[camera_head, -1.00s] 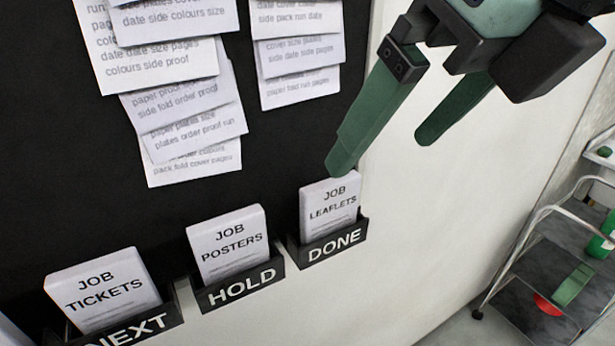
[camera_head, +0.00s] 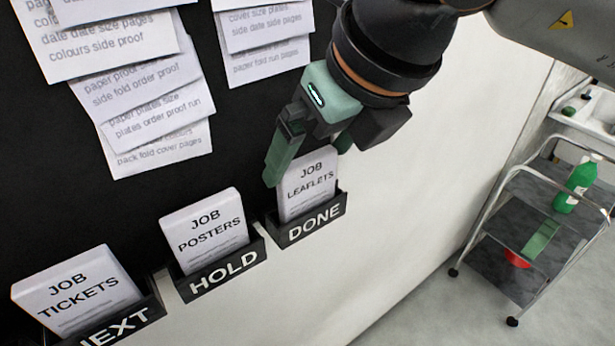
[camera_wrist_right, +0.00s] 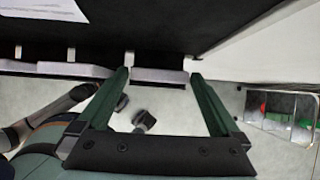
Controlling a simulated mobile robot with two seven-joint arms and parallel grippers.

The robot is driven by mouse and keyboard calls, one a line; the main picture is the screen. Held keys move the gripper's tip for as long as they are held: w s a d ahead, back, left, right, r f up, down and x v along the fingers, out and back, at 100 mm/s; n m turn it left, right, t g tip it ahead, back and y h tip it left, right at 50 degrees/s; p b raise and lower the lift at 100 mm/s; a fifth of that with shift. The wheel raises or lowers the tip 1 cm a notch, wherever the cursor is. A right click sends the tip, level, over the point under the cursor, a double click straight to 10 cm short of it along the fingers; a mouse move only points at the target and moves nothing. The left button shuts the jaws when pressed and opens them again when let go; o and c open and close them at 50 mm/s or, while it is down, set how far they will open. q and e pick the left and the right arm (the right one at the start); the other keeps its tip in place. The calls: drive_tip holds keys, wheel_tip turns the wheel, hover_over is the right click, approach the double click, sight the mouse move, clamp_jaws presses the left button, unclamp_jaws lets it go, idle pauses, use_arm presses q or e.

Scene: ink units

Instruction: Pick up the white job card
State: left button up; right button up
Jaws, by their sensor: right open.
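Three white job cards stand in black wall pockets in the head view. The JOB LEAFLETS card (camera_head: 308,188) is in the DONE pocket (camera_head: 316,232), the JOB POSTERS card (camera_head: 205,232) in the HOLD pocket (camera_head: 225,279), and the JOB TICKETS card (camera_head: 78,290) in the NEXT pocket (camera_head: 125,322). My right gripper (camera_head: 307,164) is open at the LEAFLETS card, one finger by its left side and the other partly hidden behind the wrist. In the right wrist view a pale edge (camera_wrist_right: 160,75) lies between the open fingertips. My left gripper is not in view.
Overlapping paper sheets (camera_head: 150,85) hang on the black board (camera_head: 50,170) above the pockets. A metal trolley (camera_head: 500,255) with a green bottle (camera_head: 576,186) and a red item (camera_head: 517,259) stands at the right. The white wall between is bare.

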drive_tip(key=shift+x, duration=1.15)
drive_tip(key=c, duration=1)
drive_tip(key=shift+r, duration=0.15)
